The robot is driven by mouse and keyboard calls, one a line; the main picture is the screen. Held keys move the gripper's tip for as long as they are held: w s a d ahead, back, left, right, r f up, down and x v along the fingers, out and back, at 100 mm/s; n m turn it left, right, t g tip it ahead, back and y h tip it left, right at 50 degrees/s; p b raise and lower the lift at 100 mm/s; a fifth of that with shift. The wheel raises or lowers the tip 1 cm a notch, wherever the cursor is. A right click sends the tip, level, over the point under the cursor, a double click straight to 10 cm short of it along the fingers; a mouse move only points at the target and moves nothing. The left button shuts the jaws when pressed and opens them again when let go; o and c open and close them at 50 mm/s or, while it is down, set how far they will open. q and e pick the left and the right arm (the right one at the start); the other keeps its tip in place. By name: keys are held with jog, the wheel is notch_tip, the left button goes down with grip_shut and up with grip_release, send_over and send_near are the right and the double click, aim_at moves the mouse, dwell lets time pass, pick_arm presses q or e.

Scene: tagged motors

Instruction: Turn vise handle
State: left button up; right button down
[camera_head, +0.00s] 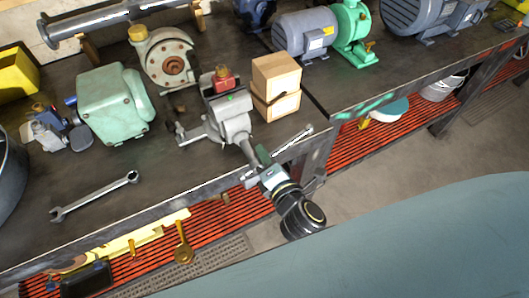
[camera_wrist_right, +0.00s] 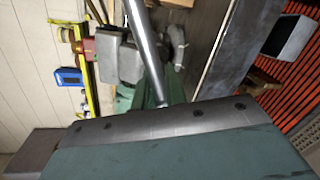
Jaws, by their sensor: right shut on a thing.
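The grey vise (camera_head: 228,118) stands at the front edge of the dark workbench, with a small red part (camera_head: 223,80) at its jaws. Its handle (camera_head: 293,141) is a thin metal bar slanting across the end of the screw, out past the bench edge. My right gripper (camera_head: 266,176) is at this bar and shut on it; the fingertips are small and partly hidden. In the right wrist view the handle (camera_wrist_right: 147,50) runs down to the gripper, whose dark housing fills the bottom; the grey vise body (camera_wrist_right: 121,62) is behind. My left gripper is not in view.
Wooden blocks (camera_head: 276,80) stand right beside the vise. A green machine (camera_head: 115,103), a wrench (camera_head: 95,195) and several motors, such as a grey one (camera_head: 304,32), are on the bench. Red slatted shelving (camera_head: 215,237) lies below. Bare bench top lies around the wrench.

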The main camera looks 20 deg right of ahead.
jog(key=shift+s+d+f, duration=0.1)
jog(key=shift+s+f, duration=0.2)
jog(key=shift+f, duration=0.1)
jog(key=c, duration=1.5)
grip_release()
jog(key=shift+s+r, duration=0.1)
jog(key=shift+s, duration=0.05)
jog(key=shift+o, duration=0.3)
jog(key=shift+r, duration=0.1)
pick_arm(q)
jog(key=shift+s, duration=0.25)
pick_arm(e)
jog(key=shift+r, duration=0.1)
